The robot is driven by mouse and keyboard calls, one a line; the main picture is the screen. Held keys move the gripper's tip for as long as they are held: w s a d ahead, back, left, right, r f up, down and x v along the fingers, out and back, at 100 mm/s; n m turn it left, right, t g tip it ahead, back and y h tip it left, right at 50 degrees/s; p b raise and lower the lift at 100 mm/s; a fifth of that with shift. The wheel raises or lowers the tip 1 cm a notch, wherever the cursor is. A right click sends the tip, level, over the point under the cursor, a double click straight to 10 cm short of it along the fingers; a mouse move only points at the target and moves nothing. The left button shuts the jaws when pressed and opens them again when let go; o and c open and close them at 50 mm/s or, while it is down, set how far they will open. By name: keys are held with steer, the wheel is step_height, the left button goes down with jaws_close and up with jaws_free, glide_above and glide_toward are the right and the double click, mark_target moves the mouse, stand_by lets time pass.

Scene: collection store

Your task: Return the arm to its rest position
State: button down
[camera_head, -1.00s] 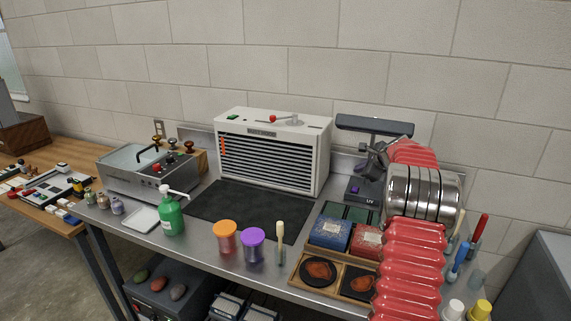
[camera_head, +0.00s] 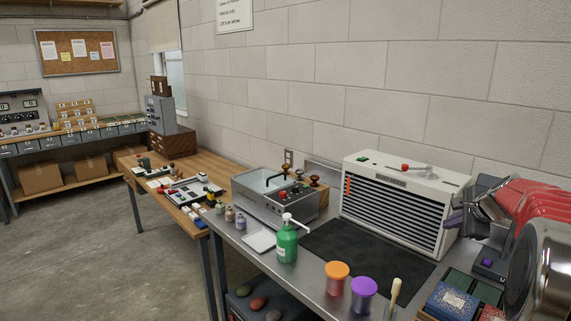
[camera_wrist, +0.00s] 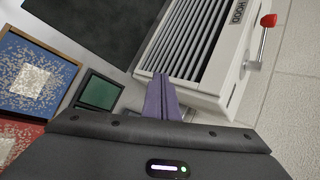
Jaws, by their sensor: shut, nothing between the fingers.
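My arm, with its red ribbed sleeve (camera_head: 535,200) and bright metal ring, is raised over the right end of the bench in the head view. My gripper (camera_head: 453,221) is by the right side of the white slatted hood (camera_head: 396,215). In the wrist view its two purple fingers (camera_wrist: 161,97) are together with nothing between them. Beyond them there are the hood's slatted front (camera_wrist: 188,45) and a green square pad (camera_wrist: 99,92). I cannot tell the exact gap between the fingers and the hood.
A green pump bottle (camera_head: 287,243), an orange-lidded jar (camera_head: 337,278) and a purple-lidded jar (camera_head: 363,292) stand on the metal bench near a dark mat (camera_head: 365,256). A blue box (camera_head: 451,303) lies below the arm. Open floor (camera_head: 110,240) is at the left.

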steer(key=s+a+r+n+g, duration=0.1)
steer(key=s+a+r+n, duration=0.2)
steer(key=a, duration=0.6)
steer(key=s+a+n+y, duration=0.1)
steer(key=s+a+n, duration=0.3)
steer(key=s+a, duration=0.3)
steer(key=s+a+r+n+g, duration=0.1)
steer(key=s+a+r+n, duration=0.15)
steer(key=a, duration=0.75)
steer(key=s+a+f+n, duration=0.2)
steer(key=s+a+n, duration=0.2)
steer(key=s, duration=0.4)
steer(key=s+a+f+n+g, duration=0.1)
steer(key=s+a+f+n, duration=0.2)
steer(key=s, duration=0.4)
steer(key=s+a+f+n, duration=0.3)
steer(key=s+a+n, duration=0.1)
steer(key=s, duration=0.4)
steer(key=shift+s+a+n, duration=0.35)
steer(key=shift+a+n, duration=0.05)
steer(key=shift+n, duration=0.25)
steer(key=shift+f, duration=0.1)
